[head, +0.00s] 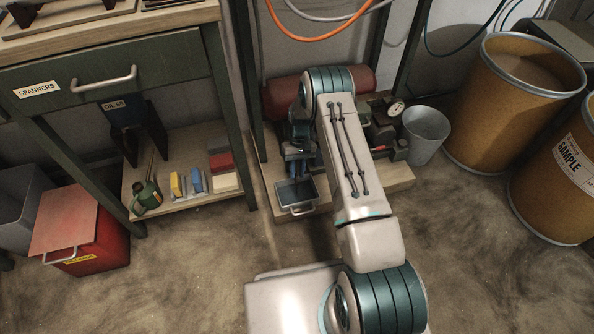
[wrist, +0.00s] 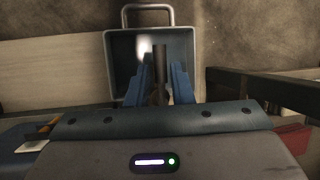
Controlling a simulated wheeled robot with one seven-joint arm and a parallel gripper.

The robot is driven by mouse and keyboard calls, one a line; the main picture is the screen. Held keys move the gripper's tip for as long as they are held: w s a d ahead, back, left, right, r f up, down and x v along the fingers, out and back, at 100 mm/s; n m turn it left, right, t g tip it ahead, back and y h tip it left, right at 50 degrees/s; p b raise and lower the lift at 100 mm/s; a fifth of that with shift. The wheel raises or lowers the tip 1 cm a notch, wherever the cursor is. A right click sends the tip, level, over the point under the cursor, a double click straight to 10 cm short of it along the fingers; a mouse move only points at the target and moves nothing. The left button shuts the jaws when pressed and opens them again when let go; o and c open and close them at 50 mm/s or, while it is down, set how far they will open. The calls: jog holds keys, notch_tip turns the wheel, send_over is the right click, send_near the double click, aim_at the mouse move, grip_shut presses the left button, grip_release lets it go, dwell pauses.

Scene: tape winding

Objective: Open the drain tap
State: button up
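The red compressor tank (head: 284,95) lies on a low wooden board, partly hidden behind my arm. My gripper (head: 297,172) points down in front of the tank, above a small dark drip tray (head: 297,194) with a handle. In the wrist view, my two blue fingers (wrist: 161,82) stand apart over the tray (wrist: 118,72). A narrow brownish-grey bar (wrist: 160,66) shows between them, perhaps the drain tap's lever. I cannot tell whether the fingers touch it. The rest of the tap is hidden by my gripper and arm.
A pressure gauge (head: 396,108) and a grey bucket (head: 426,133) are right of my arm. A green workbench (head: 110,72) stands to the left, its leg close to the tank. Brown drums (head: 505,105) stand at the right. The floor in front is clear.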

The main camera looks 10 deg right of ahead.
jog(key=shift+o, duration=0.8)
jog(key=p+v, duration=0.4)
jog(key=v, duration=0.9)
jog(key=shift+r, duration=0.35)
jog(key=shift+w, duration=0.1)
